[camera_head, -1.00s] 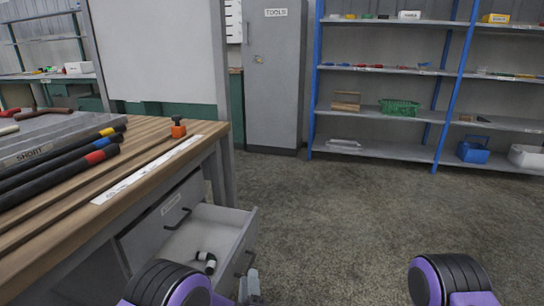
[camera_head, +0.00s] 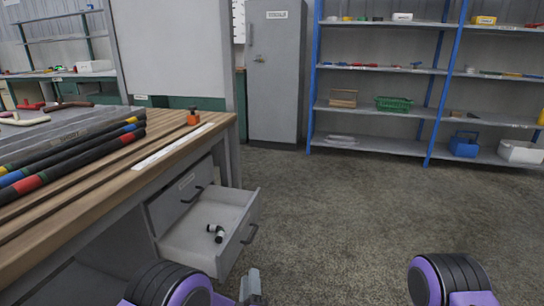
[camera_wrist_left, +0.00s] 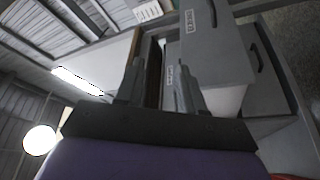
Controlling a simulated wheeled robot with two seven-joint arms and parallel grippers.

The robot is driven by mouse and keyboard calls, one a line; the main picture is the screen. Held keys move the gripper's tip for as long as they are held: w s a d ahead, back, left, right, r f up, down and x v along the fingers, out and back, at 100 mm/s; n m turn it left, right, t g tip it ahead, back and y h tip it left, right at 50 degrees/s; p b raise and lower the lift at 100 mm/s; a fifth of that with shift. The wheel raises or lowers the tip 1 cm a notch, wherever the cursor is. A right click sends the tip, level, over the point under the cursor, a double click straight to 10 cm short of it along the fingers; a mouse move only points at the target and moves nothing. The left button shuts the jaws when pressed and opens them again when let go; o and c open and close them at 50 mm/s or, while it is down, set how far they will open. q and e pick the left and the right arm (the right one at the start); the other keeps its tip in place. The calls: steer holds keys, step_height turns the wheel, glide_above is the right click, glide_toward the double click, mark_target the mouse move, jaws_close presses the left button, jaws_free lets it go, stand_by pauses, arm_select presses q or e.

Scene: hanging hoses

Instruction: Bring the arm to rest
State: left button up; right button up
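My left gripper (camera_head: 251,286) shows small at the bottom edge of the head view, below and in front of the open drawer (camera_head: 245,222), not touching it. In the left wrist view its two grey fingers (camera_wrist_left: 158,88) stand apart with nothing between them. My left arm's purple and black joint (camera_head: 170,287) is at the lower left. My right arm's matching joint (camera_head: 450,282) is at the lower right; the right gripper itself is out of view.
A wooden workbench (camera_head: 110,190) at left holds black hoses (camera_head: 75,150) with coloured bands and an orange-topped item (camera_head: 193,118). A small black-and-white part (camera_head: 216,233) lies in the drawer. A grey cabinet (camera_head: 275,80) and blue shelving (camera_head: 370,145) stand behind. The floor at right is clear.

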arm_select(q)
steer(key=s+a+f+m+g+b, duration=0.25)
steer(key=s+a+f+g, duration=0.35)
steer(key=f, duration=0.4)
steer(key=s+a+f+m+g+b, duration=0.1)
steer(key=s+a+f+m+g, duration=0.35)
steer(key=s+f, duration=0.5)
steer(key=s+a+f+n+g+y+b, duration=0.1)
steer(key=s+a+f+g+b, duration=0.2)
steer(key=s+a+f, duration=0.5)
steer(key=s+a+f+g+y+b, duration=0.1)
steer(key=s+a+g+b, duration=0.35)
steer(key=s, duration=0.85)
arm_select(e)
step_height(320, 180, down, 10)
steer(key=s, duration=0.1)
arm_select(q)
step_height(320, 180, up, 36)
steer(key=a+p, duration=0.1)
steer(key=p, duration=3.5)
steer(key=shift+w+f+t+p, duration=0.2)
steer(key=shift+w+t+p, duration=0.1)
steer(key=shift+w+t, duration=0.1)
arm_select(e)
step_height(320, 180, up, 36)
steer(key=shift+w+f, duration=0.25)
